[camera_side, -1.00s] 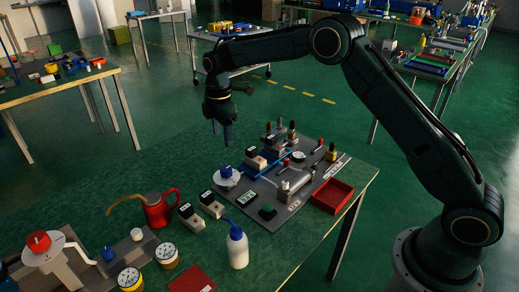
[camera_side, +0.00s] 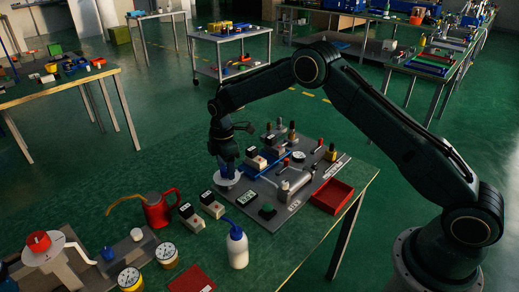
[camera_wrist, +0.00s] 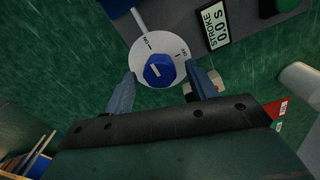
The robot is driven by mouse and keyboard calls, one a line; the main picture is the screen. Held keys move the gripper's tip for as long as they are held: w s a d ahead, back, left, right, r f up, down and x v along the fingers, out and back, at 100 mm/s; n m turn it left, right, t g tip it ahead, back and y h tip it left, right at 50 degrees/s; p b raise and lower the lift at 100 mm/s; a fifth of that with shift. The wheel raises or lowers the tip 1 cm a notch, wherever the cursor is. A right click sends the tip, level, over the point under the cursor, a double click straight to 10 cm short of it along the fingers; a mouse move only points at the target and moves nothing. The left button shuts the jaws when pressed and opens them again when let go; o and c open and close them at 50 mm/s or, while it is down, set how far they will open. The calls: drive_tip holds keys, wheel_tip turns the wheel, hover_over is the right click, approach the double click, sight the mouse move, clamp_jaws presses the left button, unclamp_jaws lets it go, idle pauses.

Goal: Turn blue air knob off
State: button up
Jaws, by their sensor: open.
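The blue air knob (camera_wrist: 159,70) sits on a round white dial plate (camera_wrist: 146,41) with marks printed near its rim. A pale pointer line shows on the knob, slanting up to the left in the wrist view. My gripper (camera_wrist: 162,83) is open, with one finger on each side of the knob's near edge; I cannot tell whether either finger touches it. In the side view my gripper (camera_side: 227,172) is lowered over the white dial plate (camera_side: 226,181) at the left end of the grey press board, and it mostly hides the knob.
A display reading STROKE 00S (camera_wrist: 214,25) lies right of the dial. In the side view, the grey board (camera_side: 268,220) carries several fittings. A red tray (camera_side: 332,196), a white bottle (camera_side: 237,250) and a red can (camera_side: 160,211) stand nearby on the green bench.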

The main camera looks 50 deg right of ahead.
drive_tip(key=c, duration=1)
drive_tip(key=shift+m, duration=0.4)
drive_tip(key=m, duration=1.2)
drive_tip(key=shift+m, duration=0.3)
drive_tip(key=m, duration=0.4)
drive_tip(key=shift+m, duration=0.3)
